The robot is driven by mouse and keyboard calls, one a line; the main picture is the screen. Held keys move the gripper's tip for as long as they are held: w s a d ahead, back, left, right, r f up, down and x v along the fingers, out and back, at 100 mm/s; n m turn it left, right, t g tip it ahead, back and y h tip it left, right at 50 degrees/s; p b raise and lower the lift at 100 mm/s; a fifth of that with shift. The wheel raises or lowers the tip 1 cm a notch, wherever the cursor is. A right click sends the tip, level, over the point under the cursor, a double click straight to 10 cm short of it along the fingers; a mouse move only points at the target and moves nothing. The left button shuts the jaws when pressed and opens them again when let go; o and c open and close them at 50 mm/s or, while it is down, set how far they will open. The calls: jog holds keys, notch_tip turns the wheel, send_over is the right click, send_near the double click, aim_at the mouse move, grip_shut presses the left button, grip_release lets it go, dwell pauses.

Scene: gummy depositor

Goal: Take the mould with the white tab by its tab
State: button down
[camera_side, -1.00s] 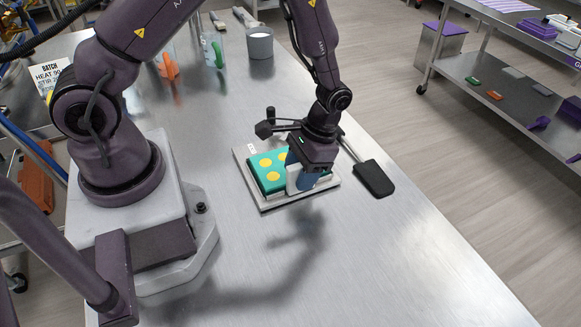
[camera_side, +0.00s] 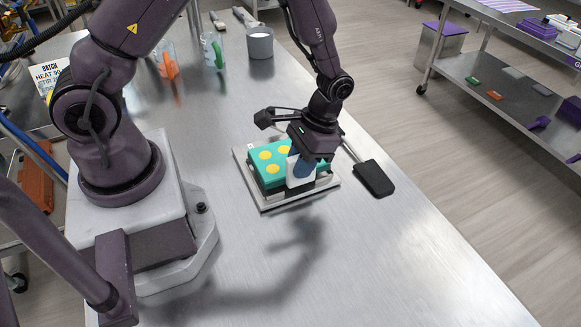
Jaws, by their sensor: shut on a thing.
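The teal mould (camera_side: 266,169) with yellow round fills is over a pale flat tray (camera_side: 265,205) on the steel table. Its white tab (camera_side: 292,180) is on the right side, at my gripper (camera_side: 303,176). My gripper points down and is shut on the tab, with a blue part showing beside the white. A dark gap shows under the mould, which looks slightly raised and tilted above the tray. The fingers and the mould's right end partly hide each other.
A black-bladed spatula (camera_side: 373,179) lies just right of the tray. The table in front of the tray is clear.

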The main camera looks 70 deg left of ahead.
jog(key=shift+r, duration=2.6)
jog(key=shift+d, duration=0.1)
